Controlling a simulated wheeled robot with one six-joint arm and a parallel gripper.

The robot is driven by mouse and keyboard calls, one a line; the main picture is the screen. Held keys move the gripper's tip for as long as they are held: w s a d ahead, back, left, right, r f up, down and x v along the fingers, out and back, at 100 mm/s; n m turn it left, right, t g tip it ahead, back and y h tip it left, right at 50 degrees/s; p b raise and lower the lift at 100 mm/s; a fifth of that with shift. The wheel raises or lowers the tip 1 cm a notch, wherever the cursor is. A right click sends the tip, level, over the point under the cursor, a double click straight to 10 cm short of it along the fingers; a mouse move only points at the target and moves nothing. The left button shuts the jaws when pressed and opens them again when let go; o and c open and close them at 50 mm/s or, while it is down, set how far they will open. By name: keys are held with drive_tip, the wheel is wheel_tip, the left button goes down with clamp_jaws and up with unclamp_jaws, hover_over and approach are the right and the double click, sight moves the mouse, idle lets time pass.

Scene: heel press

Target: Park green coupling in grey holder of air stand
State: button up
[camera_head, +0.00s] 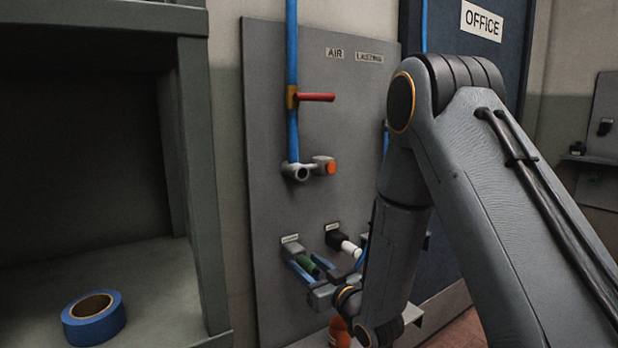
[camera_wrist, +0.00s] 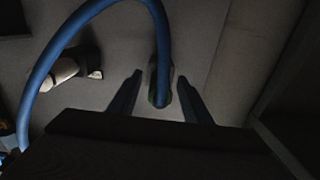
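The green coupling (camera_head: 309,265) is at the lower left of the air stand (camera_head: 265,190), in line with the grey holder (camera_head: 292,250). It points out from the holder and seems to sit in it; its inner end is hard to see. My gripper (camera_head: 312,268) has its two blue fingers on either side of the coupling. In the wrist view the fingers (camera_wrist: 157,98) stand apart. A dark gap shows between the left finger and the coupling (camera_wrist: 158,86); the right finger is closer, and contact is unclear there. The blue hose runs from the coupling's near end.
A black holder (camera_head: 333,239) with a white coupling (camera_head: 351,249) is just right; it also shows left in the wrist view (camera_wrist: 68,72). The blue hose (camera_wrist: 100,8) loops between them. A red valve lever (camera_head: 316,97) is above. Blue tape (camera_head: 94,318) lies on a shelf.

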drive_tip(key=v, duration=0.7)
drive_tip(key=shift+s+d, duration=0.25)
drive_tip(key=shift+d, duration=0.05)
drive_tip(key=shift+d+r+h, duration=0.1)
drive_tip(key=shift+d+h, duration=0.2)
drive_tip(key=s+d+r+m+g+h+p, duration=0.1)
drive_tip(key=s+d+m+g+h+p, duration=0.1)
drive_tip(key=s+d+g+h+p, duration=0.35)
drive_tip(key=s+d+m+g+h+p, duration=0.2)
drive_tip(key=s+d+h, duration=0.1)
drive_tip(key=d, duration=0.5)
drive_tip(key=s+d+r+m+g+p, duration=0.1)
drive_tip(key=s+r+g+p, duration=0.1)
drive_tip(key=s, duration=0.8)
drive_tip(key=s+d+r+m+g+p, duration=0.1)
drive_tip(key=s+r+g, duration=0.4)
drive_tip(key=s, duration=0.5)
drive_tip(key=shift+s+d+m+h+p, duration=0.4)
drive_tip(key=shift+d+h+p, duration=0.1)
drive_tip(key=shift+p, duration=0.1)
